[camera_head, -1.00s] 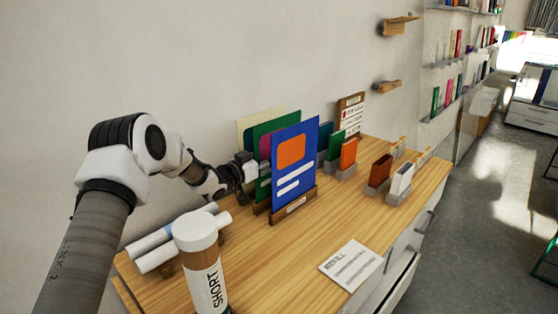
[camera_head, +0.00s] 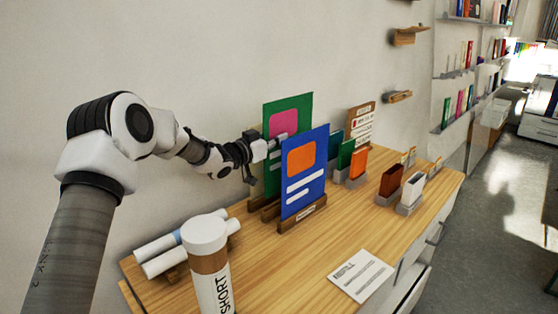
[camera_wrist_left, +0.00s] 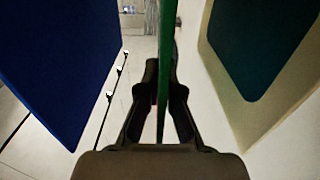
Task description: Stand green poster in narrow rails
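The green poster (camera_head: 304,107) with a pink panel stands upright behind the blue poster (camera_head: 318,165), its top above the blue one's. My left gripper (camera_head: 279,141) is at its left edge. In the left wrist view the green poster (camera_wrist_left: 166,60) shows edge-on, and my left gripper (camera_wrist_left: 165,98) is shut on it. The blue poster stands in a wooden rail (camera_head: 302,217). Another wooden rail (camera_head: 258,203) shows behind it. The green poster's lower edge is mostly hidden, so I cannot tell whether it touches a rail. My right gripper is not in view.
In the left wrist view a cream poster with a teal panel (camera_wrist_left: 262,45) is close on the right. Small card holders (camera_head: 390,182) stand at the right. White rolls (camera_head: 165,262), a tube marked SHORT (camera_head: 210,285) and a printed sheet (camera_head: 361,275) lie or stand nearer the front.

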